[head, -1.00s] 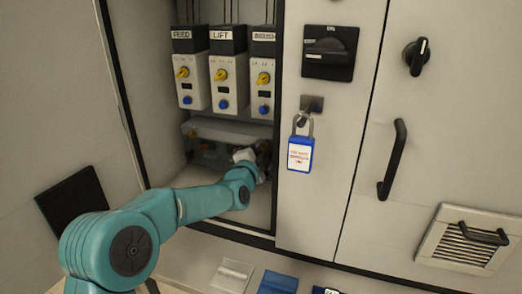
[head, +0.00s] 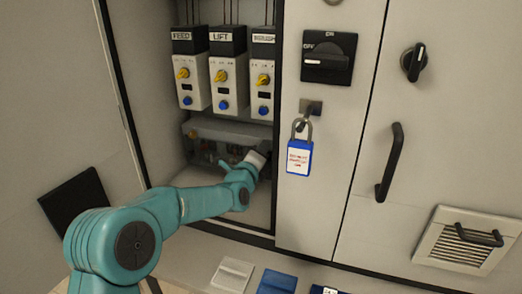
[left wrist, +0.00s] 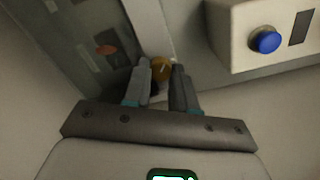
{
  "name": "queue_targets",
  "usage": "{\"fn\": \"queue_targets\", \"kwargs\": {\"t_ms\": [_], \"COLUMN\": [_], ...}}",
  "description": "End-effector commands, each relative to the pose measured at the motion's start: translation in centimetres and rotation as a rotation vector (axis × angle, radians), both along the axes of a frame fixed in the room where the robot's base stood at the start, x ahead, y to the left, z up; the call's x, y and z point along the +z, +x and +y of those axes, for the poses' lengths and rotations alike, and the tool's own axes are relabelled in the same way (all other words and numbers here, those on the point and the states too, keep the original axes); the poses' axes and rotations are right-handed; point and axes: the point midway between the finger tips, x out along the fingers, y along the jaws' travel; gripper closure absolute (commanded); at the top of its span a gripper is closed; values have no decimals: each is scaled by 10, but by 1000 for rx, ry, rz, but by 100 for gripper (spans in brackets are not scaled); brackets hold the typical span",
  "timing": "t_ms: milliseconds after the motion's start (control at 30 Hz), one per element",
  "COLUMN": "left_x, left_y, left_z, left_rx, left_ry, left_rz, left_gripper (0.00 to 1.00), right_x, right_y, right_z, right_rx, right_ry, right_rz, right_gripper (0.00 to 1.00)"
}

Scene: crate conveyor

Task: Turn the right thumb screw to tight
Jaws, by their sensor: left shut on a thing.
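The brass-coloured thumb screw (left wrist: 161,68) shows between the fingertips in the left wrist view. My left gripper (left wrist: 160,80) is shut on it, one finger on each side. In the head view my left gripper (head: 257,160) reaches into the cabinet at the right end of the grey see-through cover (head: 222,133), below the drive modules. The gripper and wrist hide the right screw there. A reddish-orange part (left wrist: 106,49) shows left of the fingers in the left wrist view; I cannot tell what it is. My right gripper is in neither view.
Drive modules FEED (head: 188,80), LIFT (head: 222,83) and a third (head: 262,88) hang above my gripper. A blue padlock (head: 299,157) hangs on the panel at right, under a black rotary switch (head: 327,58). The cabinet's right edge is close to my wrist.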

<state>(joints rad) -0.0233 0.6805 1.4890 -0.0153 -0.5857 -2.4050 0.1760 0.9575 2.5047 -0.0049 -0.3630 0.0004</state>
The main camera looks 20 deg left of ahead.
Motion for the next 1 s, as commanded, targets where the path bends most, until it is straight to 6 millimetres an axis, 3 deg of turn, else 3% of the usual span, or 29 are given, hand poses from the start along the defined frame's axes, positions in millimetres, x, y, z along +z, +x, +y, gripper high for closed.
{"fn": "queue_targets", "kwargs": {"t_ms": [500, 1000], "left_x": [3, 3], "left_y": [0, 0], "left_z": [1, 1], "left_rx": [3, 3], "left_ry": [427, 585], "left_rz": [-20, -26], "left_gripper": [100, 100], "right_x": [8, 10], "right_y": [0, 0], "right_z": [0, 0], "right_rx": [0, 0], "right_ry": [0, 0], "right_rz": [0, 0], "right_gripper": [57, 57]}}
